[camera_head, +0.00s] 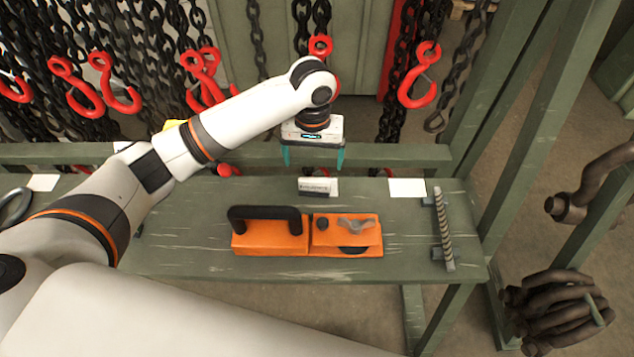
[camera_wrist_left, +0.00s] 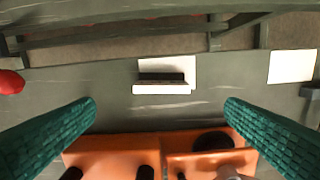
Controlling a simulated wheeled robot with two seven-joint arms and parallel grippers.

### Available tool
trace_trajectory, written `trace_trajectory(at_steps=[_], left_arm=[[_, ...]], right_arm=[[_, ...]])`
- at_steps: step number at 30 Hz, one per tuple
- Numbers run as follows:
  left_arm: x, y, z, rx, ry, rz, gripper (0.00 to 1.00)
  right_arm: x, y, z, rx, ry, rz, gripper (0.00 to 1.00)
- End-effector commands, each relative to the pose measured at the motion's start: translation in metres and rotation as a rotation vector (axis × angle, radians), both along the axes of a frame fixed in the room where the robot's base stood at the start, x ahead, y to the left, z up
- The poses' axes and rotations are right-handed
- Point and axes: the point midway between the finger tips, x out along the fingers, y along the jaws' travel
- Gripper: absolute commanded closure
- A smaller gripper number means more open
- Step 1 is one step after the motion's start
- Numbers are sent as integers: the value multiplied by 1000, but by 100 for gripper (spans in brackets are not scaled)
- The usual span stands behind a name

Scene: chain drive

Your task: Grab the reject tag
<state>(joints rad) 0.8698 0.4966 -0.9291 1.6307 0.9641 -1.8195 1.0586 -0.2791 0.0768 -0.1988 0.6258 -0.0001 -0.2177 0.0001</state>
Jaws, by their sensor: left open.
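My left gripper (camera_head: 313,163) is open above the back of the green bench (camera_head: 180,235), its teal fingers wide apart and nothing between them. A small white label piece (camera_head: 318,187) with a dark strip stands on the bench just below it; its lettering is too small to read, so I cannot tell if it is the reject tag. In the left wrist view the label piece (camera_wrist_left: 160,88) lies ahead of the gap between the fingertips (camera_wrist_left: 161,104), in front of a flat white card (camera_wrist_left: 182,65). My right gripper is not in view.
An orange tool (camera_head: 270,236) with a black handle lies in front of the label piece. Another white card (camera_head: 407,187) and a threaded rod (camera_head: 444,228) are to the right. Chains with red hooks (camera_head: 418,88) hang behind the bench's back rail (camera_head: 390,155).

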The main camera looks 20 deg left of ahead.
Motion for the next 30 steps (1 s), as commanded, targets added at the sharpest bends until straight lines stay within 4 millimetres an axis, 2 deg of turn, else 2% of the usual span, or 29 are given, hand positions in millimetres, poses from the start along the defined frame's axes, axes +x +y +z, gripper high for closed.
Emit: trace_trajectory(at_steps=[3, 7, 13, 17, 21, 30], left_arm=[[0, 1, -23, 2, 2, 2, 6], [0, 0, -40, 1, 2, 1, 6], [1, -1, -54, 0, 0, -1, 6], [2, -1, -74, 2, 1, 0, 6], [2, -2, -93, 1, 0, -1, 6], [2, -2, -100, -1, -2, -2, 6]], right_arm=[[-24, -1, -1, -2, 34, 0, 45], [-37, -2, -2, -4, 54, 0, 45], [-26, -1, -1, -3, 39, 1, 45], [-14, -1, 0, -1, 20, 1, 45], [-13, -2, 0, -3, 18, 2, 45], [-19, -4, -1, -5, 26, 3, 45]])
